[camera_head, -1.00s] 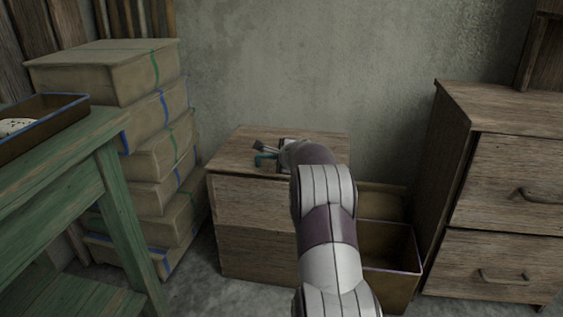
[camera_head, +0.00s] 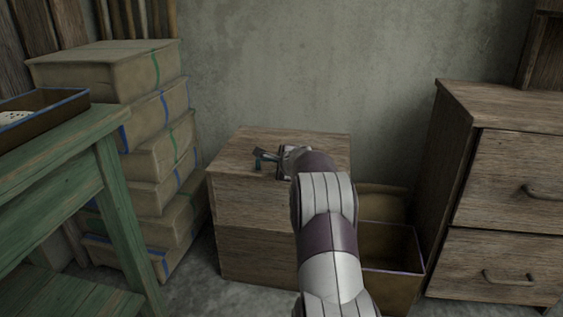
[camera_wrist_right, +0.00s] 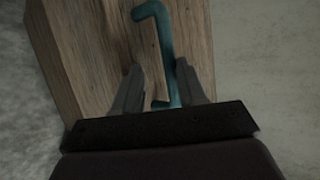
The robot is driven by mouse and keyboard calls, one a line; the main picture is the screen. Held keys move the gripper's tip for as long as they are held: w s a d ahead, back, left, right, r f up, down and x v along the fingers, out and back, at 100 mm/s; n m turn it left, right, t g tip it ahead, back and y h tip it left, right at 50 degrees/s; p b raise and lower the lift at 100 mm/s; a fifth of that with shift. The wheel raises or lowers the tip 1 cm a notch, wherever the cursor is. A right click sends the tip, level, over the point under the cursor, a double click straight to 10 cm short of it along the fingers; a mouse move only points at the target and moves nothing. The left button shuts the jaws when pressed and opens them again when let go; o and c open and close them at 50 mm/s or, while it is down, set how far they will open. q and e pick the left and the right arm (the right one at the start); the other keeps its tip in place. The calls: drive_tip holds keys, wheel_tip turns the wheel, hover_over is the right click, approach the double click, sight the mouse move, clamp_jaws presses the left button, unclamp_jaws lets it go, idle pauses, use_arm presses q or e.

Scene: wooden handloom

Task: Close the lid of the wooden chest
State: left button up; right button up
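The wooden chest (camera_head: 250,250) stands against the wall in the middle of the head view. Its lid (camera_head: 240,142) looks level and down, with a seam across the front and no clear gap. A teal handle (camera_head: 260,160) shows by my right gripper (camera_head: 268,160), which is at the chest's top. In the right wrist view, the handle (camera_wrist_right: 165,45) runs down between the spread fingers of my right gripper (camera_wrist_right: 160,85), closer to the right finger. The wood of the chest (camera_wrist_right: 90,50) is behind it. My right arm hides the chest's right part. My left gripper is out of view.
A stack of boxes (camera_head: 105,70) stands left of the chest, behind a green table (camera_head: 60,150) with a tray (camera_head: 40,118). An open bin (camera_head: 385,275) and a drawer cabinet (camera_head: 505,185) stand on the right. Bare floor shows in front of the chest.

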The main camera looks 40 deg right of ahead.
drive_tip(key=shift+s+a+f, duration=0.15)
drive_tip(key=shift+s+f, duration=0.05)
drive_tip(key=shift+f, duration=0.4)
drive_tip(key=r+p+v, duration=0.1)
drive_tip(key=v, duration=1.1)
drive_tip(key=shift+r, duration=0.15)
drive_tip(key=shift+s, duration=0.1)
